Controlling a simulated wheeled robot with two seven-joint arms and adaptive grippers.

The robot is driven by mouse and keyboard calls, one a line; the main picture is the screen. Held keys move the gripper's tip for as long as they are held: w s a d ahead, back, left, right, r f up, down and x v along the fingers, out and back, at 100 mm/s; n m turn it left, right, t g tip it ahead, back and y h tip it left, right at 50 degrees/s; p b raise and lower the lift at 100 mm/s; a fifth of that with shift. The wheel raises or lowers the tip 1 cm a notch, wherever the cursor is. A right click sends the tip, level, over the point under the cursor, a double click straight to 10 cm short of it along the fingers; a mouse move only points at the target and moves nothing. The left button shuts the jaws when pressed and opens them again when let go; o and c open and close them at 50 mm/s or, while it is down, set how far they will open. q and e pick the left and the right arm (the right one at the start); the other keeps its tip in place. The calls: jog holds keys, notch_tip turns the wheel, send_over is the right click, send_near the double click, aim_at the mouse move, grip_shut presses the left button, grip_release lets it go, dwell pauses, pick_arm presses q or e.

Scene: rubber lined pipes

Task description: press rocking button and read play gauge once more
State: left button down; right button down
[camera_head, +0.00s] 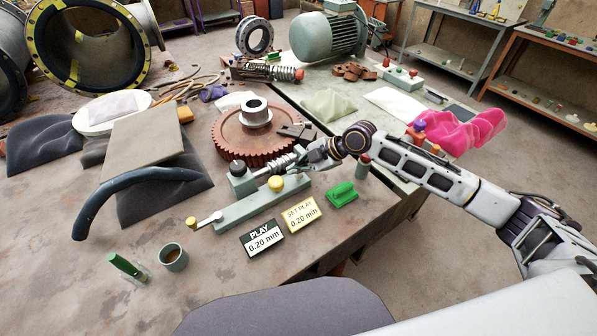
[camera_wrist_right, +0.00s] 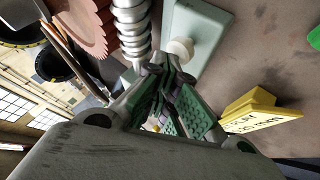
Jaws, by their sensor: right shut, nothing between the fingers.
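The play gauge (camera_head: 262,243) is a dark-framed plate reading "PLAY 0.20 mm" at the front of the bench. A yellow plate (camera_head: 302,214) beside it reads "SET PLAY 0.20 mm". A round yellow button (camera_head: 275,183) sits on a long grey-green base (camera_head: 248,205); which control is the rocking button is not labelled. My right gripper (camera_head: 303,163) is shut and empty, above the worm end of the base. In the right wrist view its fingers (camera_wrist_right: 163,88) are together close to a pale round knob (camera_wrist_right: 181,48). Any contact is unclear. My left gripper is out of view.
A worm shaft (camera_head: 283,165) lies against a large red-brown gear (camera_head: 254,131) behind the base. A green block (camera_head: 342,194) is right of the plates. A cup (camera_head: 173,256) and green-topped tool (camera_head: 127,266) stand front left. Pink cloth (camera_head: 463,131) lies beyond my right forearm.

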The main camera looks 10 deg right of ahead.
aim_at(298, 175)
jog(key=shift+r, duration=0.1)
dwell(0.3)
jog(key=shift+r+p, duration=0.9)
jog(key=shift+r+p, duration=1.9)
jog(key=shift+r, duration=0.6)
